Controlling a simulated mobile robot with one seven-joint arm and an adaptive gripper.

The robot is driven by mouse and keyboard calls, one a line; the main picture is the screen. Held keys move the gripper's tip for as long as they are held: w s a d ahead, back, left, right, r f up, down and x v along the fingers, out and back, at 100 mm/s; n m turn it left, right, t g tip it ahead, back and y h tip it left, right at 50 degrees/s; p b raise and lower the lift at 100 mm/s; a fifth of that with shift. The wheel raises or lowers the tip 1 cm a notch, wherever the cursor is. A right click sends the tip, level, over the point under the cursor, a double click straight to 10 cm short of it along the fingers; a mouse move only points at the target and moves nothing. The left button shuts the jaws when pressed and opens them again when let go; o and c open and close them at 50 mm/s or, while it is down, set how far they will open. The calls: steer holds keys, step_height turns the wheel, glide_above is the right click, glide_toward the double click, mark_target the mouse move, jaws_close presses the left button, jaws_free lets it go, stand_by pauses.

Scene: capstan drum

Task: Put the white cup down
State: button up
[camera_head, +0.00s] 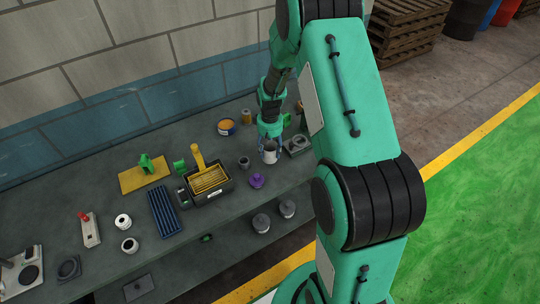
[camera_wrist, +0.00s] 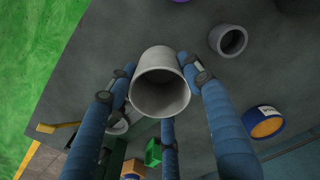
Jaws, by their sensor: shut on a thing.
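The white cup (camera_head: 270,153) hangs below my gripper (camera_head: 269,141) over the right part of the grey workbench (camera_head: 215,235). In the wrist view the cup (camera_wrist: 160,92) is between the blue fingers of my gripper (camera_wrist: 155,72), with its open mouth facing the camera, and it looks empty. The fingers are closed against its sides. I cannot tell whether its base touches the bench.
A grey holder (camera_head: 297,144) stands close right of the cup, and a small dark grey cup (camera_head: 244,162) to its left. Some bare bench surrounds the cup.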

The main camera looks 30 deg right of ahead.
steer(key=shift+f, duration=1.75)
steer(key=shift+f, duration=0.1)
steer(key=o, duration=1.1)
step_height(320, 180, up, 12)
